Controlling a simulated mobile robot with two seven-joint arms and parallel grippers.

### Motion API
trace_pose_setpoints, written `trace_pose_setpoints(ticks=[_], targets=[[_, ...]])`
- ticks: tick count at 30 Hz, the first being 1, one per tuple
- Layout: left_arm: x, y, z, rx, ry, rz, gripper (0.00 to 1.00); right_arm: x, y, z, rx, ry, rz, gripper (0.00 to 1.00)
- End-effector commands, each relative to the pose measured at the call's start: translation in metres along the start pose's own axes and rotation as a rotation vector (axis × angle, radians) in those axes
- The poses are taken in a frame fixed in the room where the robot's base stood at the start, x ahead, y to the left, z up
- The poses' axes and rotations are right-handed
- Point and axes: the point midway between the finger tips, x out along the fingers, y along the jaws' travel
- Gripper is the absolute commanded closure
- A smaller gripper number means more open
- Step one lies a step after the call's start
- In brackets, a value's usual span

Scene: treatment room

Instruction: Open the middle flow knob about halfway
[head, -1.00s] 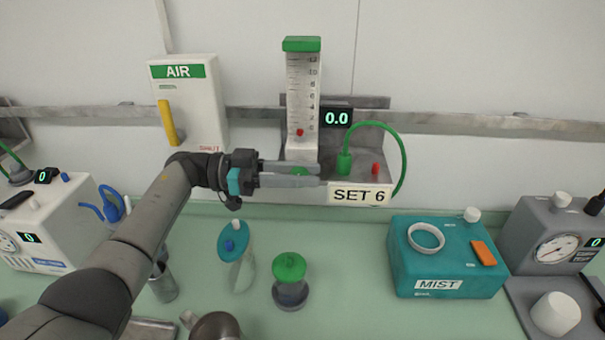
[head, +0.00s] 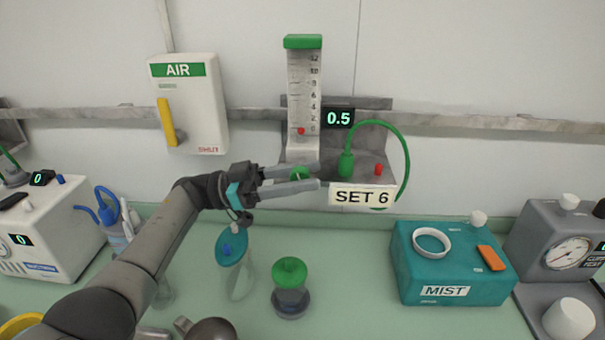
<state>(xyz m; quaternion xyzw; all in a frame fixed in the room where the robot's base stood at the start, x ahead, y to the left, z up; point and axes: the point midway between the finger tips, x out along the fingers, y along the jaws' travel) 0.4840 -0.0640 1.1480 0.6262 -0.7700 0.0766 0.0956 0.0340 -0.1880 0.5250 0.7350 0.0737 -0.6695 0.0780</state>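The flowmeter (head: 302,85) is a clear scaled tube with a green cap on the wall, its red float low near the 0 mark. The display (head: 338,118) beside it reads 0.5, and a label (head: 361,196) below reads SET 6. The green flow knob (head: 299,174) is under the tube. My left gripper (head: 318,176) has its two fingers apart, one above and one below the knob in the picture; I cannot tell whether they touch it. My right gripper is not in view.
A green hose (head: 388,127) loops right of the knob beside a red plug (head: 379,169). The AIR box (head: 190,105) with a yellow lever hangs at left. A teal MIST box (head: 451,264) and a green-lidded jar (head: 290,288) stand on the counter.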

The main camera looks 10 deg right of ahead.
Motion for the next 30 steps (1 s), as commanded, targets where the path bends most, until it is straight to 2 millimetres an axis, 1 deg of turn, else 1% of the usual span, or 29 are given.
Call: trace_pose_setpoints(ticks=[11,14,16,20,30], targets=[[0.0,-0.001,-0.002,0.003,0.002,-0.004,0.45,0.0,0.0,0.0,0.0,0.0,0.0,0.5],[0.001,-0.002,-0.006,0.005,0.002,-0.004,0.45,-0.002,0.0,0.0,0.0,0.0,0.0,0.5],[0.002,-0.002,-0.013,0.005,0.002,-0.005,0.45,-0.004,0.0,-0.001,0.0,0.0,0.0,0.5],[0.008,-0.001,-0.035,0.007,0.001,-0.003,0.45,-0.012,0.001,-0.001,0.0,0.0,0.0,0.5],[0.029,0.0,-0.118,0.009,-0.001,-0.001,0.45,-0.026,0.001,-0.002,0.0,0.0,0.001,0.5]])
